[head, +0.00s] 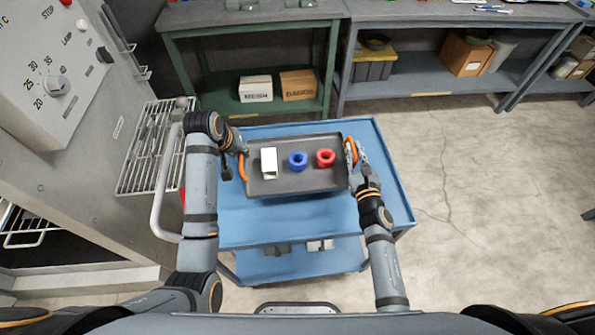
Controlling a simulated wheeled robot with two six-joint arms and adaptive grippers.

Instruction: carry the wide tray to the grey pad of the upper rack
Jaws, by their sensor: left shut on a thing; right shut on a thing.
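The wide tray (297,180) is dark grey and sits over the top of the blue cart. It carries a white block (269,163), a blue ring-shaped piece (298,161) and a red ring-shaped piece (325,158) in a row. My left gripper (243,166) is shut on the tray's left edge. My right gripper (351,155) is shut on its right edge. I cannot tell whether the tray touches the cart. I cannot make out the upper rack's grey pad; a wire rack (152,147) shows at the left, by the grey cabinet.
The blue cart (375,140) stands in front of me with a lower shelf. The grey cabinet (65,120) with a dial and a curved handle (163,190) is close on the left. A green bench (250,14) and a grey bench (440,12) stand behind. The right floor is clear.

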